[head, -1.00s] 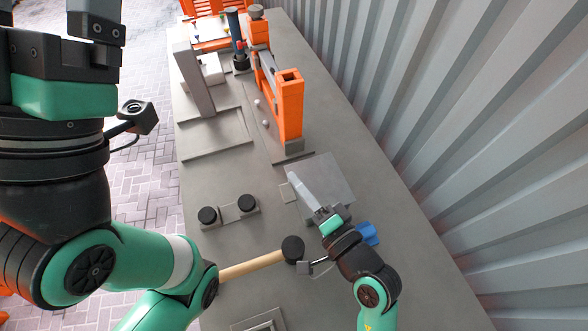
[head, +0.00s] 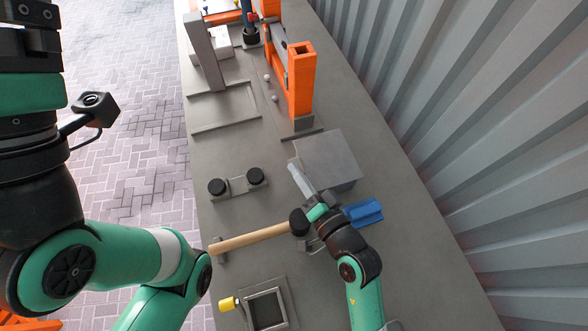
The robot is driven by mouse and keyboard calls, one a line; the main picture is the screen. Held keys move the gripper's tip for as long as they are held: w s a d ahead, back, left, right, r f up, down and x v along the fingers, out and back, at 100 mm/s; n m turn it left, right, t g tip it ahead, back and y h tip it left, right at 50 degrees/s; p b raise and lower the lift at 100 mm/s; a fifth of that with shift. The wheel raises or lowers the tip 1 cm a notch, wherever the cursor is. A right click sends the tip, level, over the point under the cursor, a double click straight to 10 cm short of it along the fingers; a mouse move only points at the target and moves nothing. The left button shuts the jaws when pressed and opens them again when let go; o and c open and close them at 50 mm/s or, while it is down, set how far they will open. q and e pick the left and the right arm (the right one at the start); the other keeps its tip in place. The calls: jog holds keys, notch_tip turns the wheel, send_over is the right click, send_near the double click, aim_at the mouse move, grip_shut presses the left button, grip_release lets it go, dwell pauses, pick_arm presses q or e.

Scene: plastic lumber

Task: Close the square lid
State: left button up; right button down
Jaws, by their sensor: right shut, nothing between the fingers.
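A grey square, box-like piece (head: 330,158) stands on the bench right of centre in the head view. Its flat top looks like a square lid, but I cannot tell whether it is closed. My right gripper (head: 302,182) is shut and empty at its near left side. I cannot tell whether it touches the box. A square framed piece with a dark centre (head: 266,309) lies at the bottom of the view, with a yellow knob (head: 229,303) at its left.
A wooden-handled mallet (head: 252,238) lies close to my right gripper. A blue block (head: 363,212) sits right of it. Two black knobs on a grey base (head: 236,189) stand left. An orange post (head: 300,85) rises behind the box. A corrugated wall (head: 480,130) bounds the right.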

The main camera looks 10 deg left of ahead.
notch_tip(320, 180, up, 5)
jog(key=p, duration=0.6)
jog(key=s+a+p+v, duration=0.1)
jog(key=v, duration=0.8)
jog(key=shift+s, duration=0.35)
